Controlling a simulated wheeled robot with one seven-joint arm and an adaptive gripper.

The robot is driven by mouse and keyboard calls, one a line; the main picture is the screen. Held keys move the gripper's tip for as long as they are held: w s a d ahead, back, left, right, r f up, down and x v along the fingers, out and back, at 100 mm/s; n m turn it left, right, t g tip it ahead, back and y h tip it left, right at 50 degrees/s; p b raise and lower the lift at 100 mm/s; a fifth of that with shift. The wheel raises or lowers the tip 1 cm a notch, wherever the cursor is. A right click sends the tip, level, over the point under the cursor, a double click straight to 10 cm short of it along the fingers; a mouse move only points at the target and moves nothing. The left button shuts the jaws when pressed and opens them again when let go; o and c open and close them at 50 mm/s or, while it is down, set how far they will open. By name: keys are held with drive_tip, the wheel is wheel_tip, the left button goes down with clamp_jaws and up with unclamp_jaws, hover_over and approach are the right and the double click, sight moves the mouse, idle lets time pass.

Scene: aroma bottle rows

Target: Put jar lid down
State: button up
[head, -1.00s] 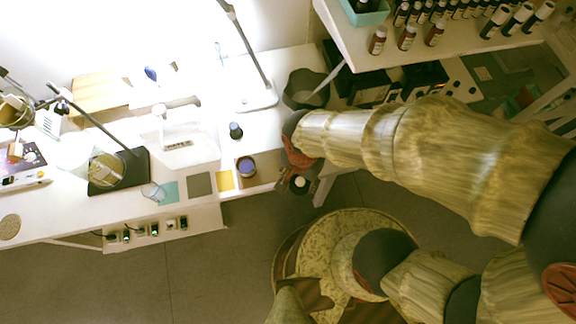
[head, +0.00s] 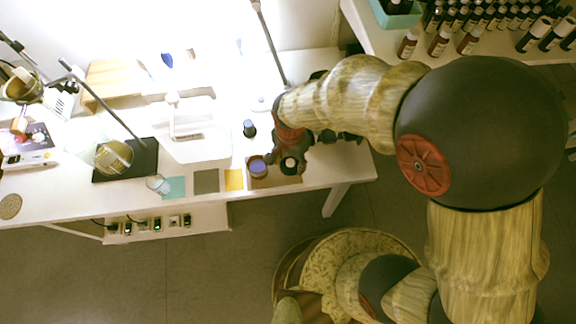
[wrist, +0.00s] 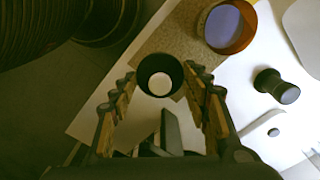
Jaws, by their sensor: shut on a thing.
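My gripper (wrist: 165,100) is shut on the jar lid (wrist: 160,76), a round black cap with a white inside facing the wrist camera. In the head view the lid (head: 290,165) shows at the end of my gripper (head: 286,155), over the right part of a brown mat (head: 286,182). The open amber jar (wrist: 226,27) with purple contents stands on the mat, just left of the lid in the head view (head: 258,168). The mat also shows in the wrist view (wrist: 178,40). The gap between lid and mat cannot be judged.
A small dark bottle (head: 249,128) stands behind the jar. Yellow, grey and teal squares (head: 206,181) lie to the left, with a glass beaker (head: 158,184). The table's front edge is close to the mat. A rack of dark bottles (head: 470,18) is at the back right.

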sight(288, 165)
drive_tip(key=shift+w+a+f, duration=0.2)
drive_tip(key=shift+w+f, duration=0.05)
drive_tip(key=shift+f, duration=0.15)
drive_tip(key=shift+w+a+f+b, duration=0.15)
drive_tip(key=shift+f+b, duration=0.25)
drive_tip(key=shift+f, duration=0.55)
drive_tip(key=shift+w+a+f+b, duration=0.1)
drive_tip(key=shift+f+b, duration=0.25)
drive_tip(key=shift+f, duration=0.55)
drive_tip(key=shift+f, duration=0.1)
drive_tip(key=o, duration=0.9)
drive_tip(key=shift+c, duration=0.2)
drive_tip(key=shift+o, duration=0.3)
